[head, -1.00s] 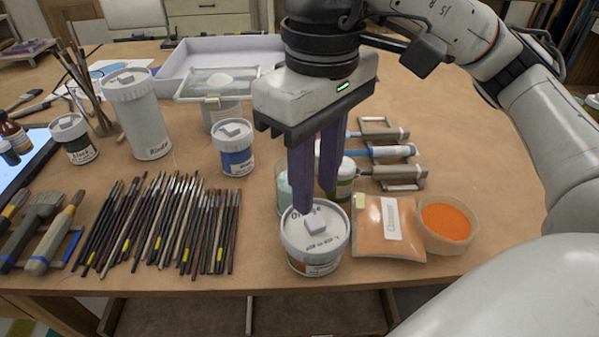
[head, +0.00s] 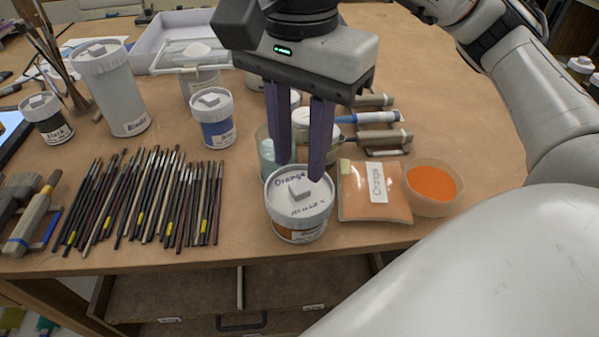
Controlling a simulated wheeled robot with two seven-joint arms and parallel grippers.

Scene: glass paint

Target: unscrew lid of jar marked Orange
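The jar marked Orange (head: 299,228) stands upright near the table's front edge. Its white lid (head: 284,203) is on, with handwriting reading "Orange" and a small square knob (head: 300,188) in the middle. My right gripper (head: 300,170) points down over the back part of the lid. Its two purple fingers are apart with nothing visible between them, and the tips appear near the knob. I cannot tell whether they touch the lid. My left gripper is not in view.
An orange pouch (head: 367,204) and a bowl of orange powder (head: 433,184) sit close right of the jar. Several brushes (head: 150,200) lie to the left. A glass jar (head: 266,150) and a blue-labelled jar (head: 214,120) stand behind.

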